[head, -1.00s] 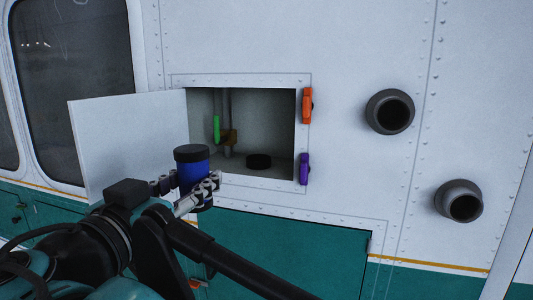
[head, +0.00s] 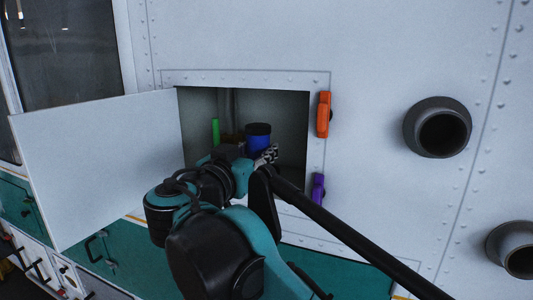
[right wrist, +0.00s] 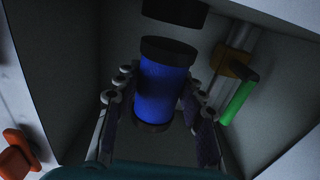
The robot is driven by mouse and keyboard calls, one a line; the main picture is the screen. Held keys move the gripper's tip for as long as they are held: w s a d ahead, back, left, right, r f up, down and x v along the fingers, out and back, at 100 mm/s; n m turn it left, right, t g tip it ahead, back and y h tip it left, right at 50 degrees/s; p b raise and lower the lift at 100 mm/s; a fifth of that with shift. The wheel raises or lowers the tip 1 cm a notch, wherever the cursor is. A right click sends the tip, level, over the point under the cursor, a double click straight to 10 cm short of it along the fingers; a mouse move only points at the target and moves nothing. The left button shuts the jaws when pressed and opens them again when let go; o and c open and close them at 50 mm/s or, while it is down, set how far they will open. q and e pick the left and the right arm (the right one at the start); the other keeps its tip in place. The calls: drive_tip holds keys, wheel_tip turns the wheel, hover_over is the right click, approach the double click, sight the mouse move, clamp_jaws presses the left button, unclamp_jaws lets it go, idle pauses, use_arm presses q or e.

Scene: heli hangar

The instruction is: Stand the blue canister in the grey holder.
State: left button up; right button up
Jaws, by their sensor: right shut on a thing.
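The blue canister (head: 258,139), with black ends, is inside the open wall compartment. My right gripper (head: 264,154) reaches in through the opening and is shut on it. In the right wrist view the canister (right wrist: 163,90) stands between the two fingers (right wrist: 158,98). A dark, round-looking piece, which seems to be the holder (right wrist: 175,11), shows at that view's top edge, with a narrow gap in the picture between it and the canister's end. My arm hides the holder in the head view. My left gripper is not in view.
The compartment's white door (head: 98,165) stands open to the left. A green handle (head: 215,131) on a pipe is inside, left of the canister. An orange latch (head: 323,114) and a purple latch (head: 318,188) are on the right frame. Two dark pipe stubs stick out farther right.

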sight(264, 144)
drive_tip(key=x, duration=0.3)
drive_tip(key=shift+r+p, duration=0.15)
drive_tip(key=shift+p, duration=0.15)
drive_tip(key=shift+w+d, duration=0.15)
drive_tip(key=shift+w, duration=0.2)
wheel_tip(264, 144, down, 3)
drive_tip(key=shift+w+d+r+p, duration=0.1)
drive_tip(key=shift+r+p, duration=0.1)
drive_tip(key=shift+p, duration=0.2)
drive_tip(key=shift+f, duration=0.5)
drive_tip(key=o, duration=1.2)
drive_tip(key=shift+f, duration=0.15)
drive_tip(key=shift+o, duration=0.2)
